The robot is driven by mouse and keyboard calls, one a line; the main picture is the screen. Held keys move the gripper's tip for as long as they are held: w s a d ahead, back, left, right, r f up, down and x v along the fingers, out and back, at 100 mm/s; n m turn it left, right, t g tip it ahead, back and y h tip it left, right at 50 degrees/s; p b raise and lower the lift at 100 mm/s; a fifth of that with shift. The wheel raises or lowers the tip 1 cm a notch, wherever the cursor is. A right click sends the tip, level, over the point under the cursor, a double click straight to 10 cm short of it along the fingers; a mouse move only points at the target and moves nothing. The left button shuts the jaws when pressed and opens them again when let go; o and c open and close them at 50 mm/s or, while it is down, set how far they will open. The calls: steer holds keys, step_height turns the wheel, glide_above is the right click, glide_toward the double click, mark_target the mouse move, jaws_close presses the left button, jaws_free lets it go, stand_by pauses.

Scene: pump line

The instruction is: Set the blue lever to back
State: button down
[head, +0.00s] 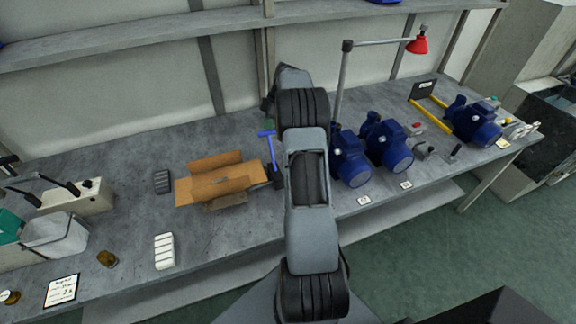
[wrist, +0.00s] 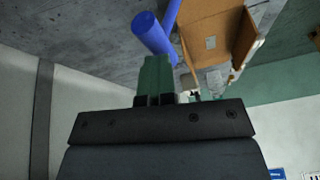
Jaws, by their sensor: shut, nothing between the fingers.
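The blue lever (head: 268,142) stands on the bench just left of my arm in the head view, with a T-shaped handle on top. In the wrist view its thick blue handle (wrist: 152,33) shows at the top, close in front of my fingertips. My gripper (wrist: 156,65) has green fingers, shut together and empty. Its tips are right by the handle; I cannot tell if they touch it. In the head view my gripper is mostly hidden behind my arm. The lever's foot is partly hidden too.
An open cardboard box (head: 222,180) stands left of the lever, and also shows in the wrist view (wrist: 214,45). Blue pumps (head: 352,160) stand to the right, near a lamp with a red shade (head: 417,45). A wall rises behind the bench.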

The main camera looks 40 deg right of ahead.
steer(key=shift+s+a+f, duration=0.1)
steer(key=shift+f, duration=0.3)
steer(key=w+p+v, duration=0.1)
steer(key=w+v, duration=0.1)
steer(key=v, duration=1.1)
steer(key=shift+w, duration=0.45)
steer(key=shift+r, duration=0.1)
